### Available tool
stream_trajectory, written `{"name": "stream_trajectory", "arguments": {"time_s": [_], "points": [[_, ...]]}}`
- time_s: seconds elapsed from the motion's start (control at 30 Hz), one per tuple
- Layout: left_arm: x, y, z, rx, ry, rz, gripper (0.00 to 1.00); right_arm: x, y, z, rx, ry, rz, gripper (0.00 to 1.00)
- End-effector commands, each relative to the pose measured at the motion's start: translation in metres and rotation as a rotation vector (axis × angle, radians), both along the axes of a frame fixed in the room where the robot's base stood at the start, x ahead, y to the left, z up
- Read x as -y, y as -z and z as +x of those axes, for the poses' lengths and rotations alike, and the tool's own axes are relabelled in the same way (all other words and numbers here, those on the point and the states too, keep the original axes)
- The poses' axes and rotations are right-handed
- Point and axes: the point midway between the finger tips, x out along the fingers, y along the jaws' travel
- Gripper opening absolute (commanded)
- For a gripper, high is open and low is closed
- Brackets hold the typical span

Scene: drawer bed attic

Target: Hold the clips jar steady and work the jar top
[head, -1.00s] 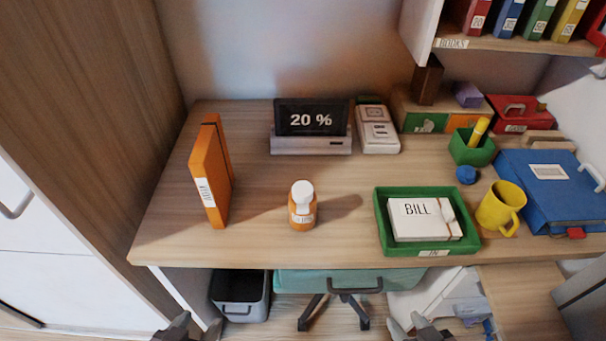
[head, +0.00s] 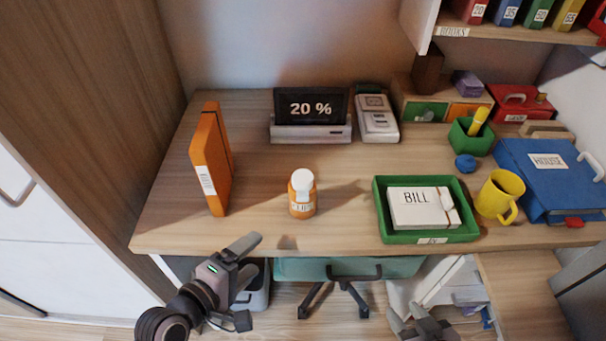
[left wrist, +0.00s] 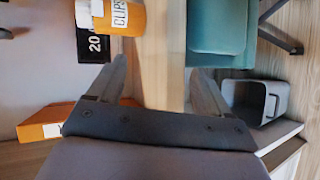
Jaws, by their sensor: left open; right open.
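The clips jar (head: 303,203) is a small orange jar with a label, standing upright on the desk left of the green tray. Its white jar top (head: 302,181) sits on it. In the left wrist view the clips jar (left wrist: 125,17) shows at the top edge, partly cut off, beyond the fingers. My left gripper (head: 253,259) is open and empty at the desk's front edge, in front and to the left of the jar, apart from it. My right gripper (head: 422,324) is open at the bottom of the head view, below the desk edge.
An orange binder (head: 211,160) stands left of the jar. The 20 % display (head: 311,134) is behind it. A green tray (head: 430,238) with a bill box lies to the right, beside a yellow mug (head: 499,194). A teal chair (head: 330,267) is under the desk. Desk around the jar is clear.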

Motion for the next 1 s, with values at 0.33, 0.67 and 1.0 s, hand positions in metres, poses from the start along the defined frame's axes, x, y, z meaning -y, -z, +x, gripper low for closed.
{"name": "stream_trajectory", "arguments": {"time_s": [0.33, 0.67, 1.0], "points": [[0.032, -0.037, 0.035, -0.403, -0.081, -0.645, 0.79, 0.0, 0.0, 0.0, 0.0, 0.0, 0.0, 0.43], [0.018, -0.037, 0.069, -0.877, -0.168, -1.002, 0.79, 0.0, 0.0, 0.0, 0.0, 0.0, 0.0, 0.43], [0.029, -0.036, 0.082, -0.953, -0.179, -1.061, 0.79, 0.0, 0.0, 0.0, 0.0, 0.0, 0.0, 0.43]]}}
